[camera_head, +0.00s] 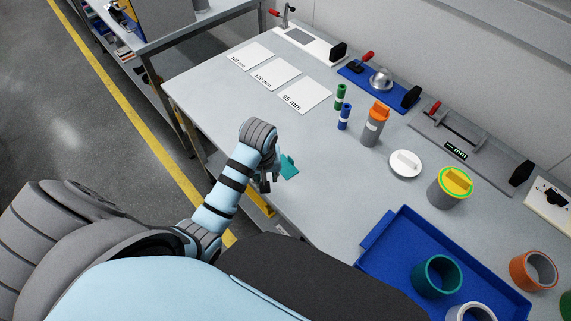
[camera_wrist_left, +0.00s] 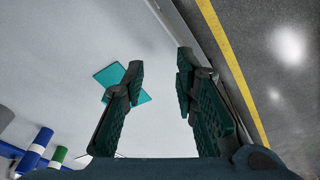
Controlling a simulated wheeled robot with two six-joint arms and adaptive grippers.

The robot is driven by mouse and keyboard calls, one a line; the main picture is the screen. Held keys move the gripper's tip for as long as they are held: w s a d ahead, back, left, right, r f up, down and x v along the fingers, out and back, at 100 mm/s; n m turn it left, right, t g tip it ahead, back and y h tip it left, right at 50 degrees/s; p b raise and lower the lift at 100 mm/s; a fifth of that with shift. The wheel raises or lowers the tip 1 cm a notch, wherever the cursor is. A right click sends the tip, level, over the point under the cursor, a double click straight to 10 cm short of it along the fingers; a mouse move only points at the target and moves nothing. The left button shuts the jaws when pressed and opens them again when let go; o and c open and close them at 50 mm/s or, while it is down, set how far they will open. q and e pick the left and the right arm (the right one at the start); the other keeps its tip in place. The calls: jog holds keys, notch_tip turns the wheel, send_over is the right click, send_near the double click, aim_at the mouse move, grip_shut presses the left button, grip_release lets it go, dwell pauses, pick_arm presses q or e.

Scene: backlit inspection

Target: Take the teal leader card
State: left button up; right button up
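The teal leader card (camera_head: 289,167) is a small flat piece near the table's left front edge in the head view. In the left wrist view the card (camera_wrist_left: 109,75) shows on both sides of one finger, which hides its middle. My left gripper (camera_head: 268,184) is just beside the card, partly hidden by its own wrist in the head view. In the left wrist view the gripper (camera_wrist_left: 159,70) has its fingers well apart with nothing between them. I cannot tell whether the finger touches the card. My right gripper is not in view.
The table (camera_head: 215,105) bears several white labelled sheets, green and blue small cylinders (camera_head: 344,117), a grey container with an orange top (camera_head: 375,124) and a white disc (camera_head: 405,163). A blue tray (camera_head: 385,250) holding rings lies at front right. The table edge is close to the gripper.

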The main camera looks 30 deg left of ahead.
pick_arm(q)
jog(key=w+r+n, duration=0.3)
jog(key=w+r, duration=0.2)
jog(key=w, duration=0.2)
notch_tip(320, 180, up, 5)
jog(key=n+g, duration=0.2)
jog(key=n, duration=0.1)
send_over(285, 164)
jog(key=w, duration=0.1)
jog(key=shift+h, duration=0.4)
jog(key=f+b, duration=0.1)
jog(key=f, duration=0.3)
jog(key=d+f+b, duration=0.1)
jog(key=f, duration=0.4)
jog(key=f+b, duration=0.1)
jog(key=f, duration=0.3)
jog(key=shift+d+f, duration=0.35)
jog(key=shift+d, duration=0.05)
jog(key=shift+r, duration=0.1)
grip_shut()
